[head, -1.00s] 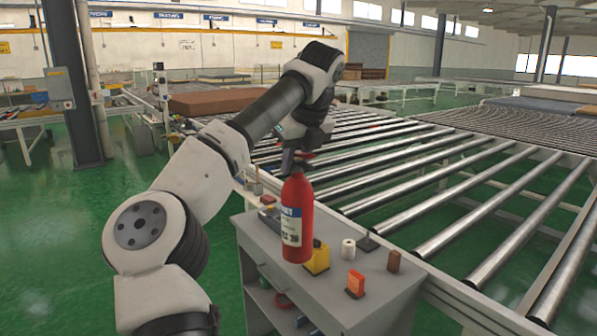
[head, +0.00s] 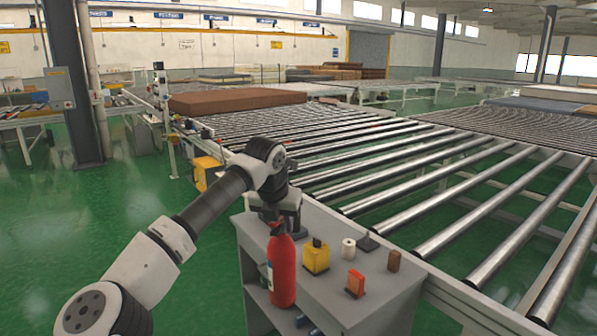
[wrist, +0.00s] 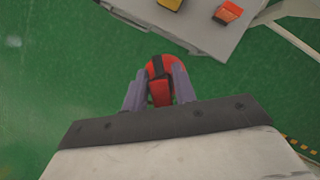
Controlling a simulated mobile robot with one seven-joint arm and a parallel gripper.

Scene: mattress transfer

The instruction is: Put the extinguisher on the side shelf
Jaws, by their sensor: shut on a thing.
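The red extinguisher (head: 281,272) hangs upright from my gripper (head: 279,226) in the head view. My gripper is shut on its top. In the wrist view the red top of the extinguisher (wrist: 158,82) sits between my two grey fingers (wrist: 157,90), with green floor around it. The extinguisher is in front of the left side of the grey side shelf (head: 330,295) in the head view. In the wrist view the shelf top (wrist: 205,30) lies apart from it, toward the upper part of the picture.
On the shelf top stand a yellow object (head: 316,258), a white roll (head: 348,248), an orange-red box (head: 355,283) and a brown block (head: 393,261). A roller conveyor (head: 470,200) runs behind the shelf. Green floor is open at left.

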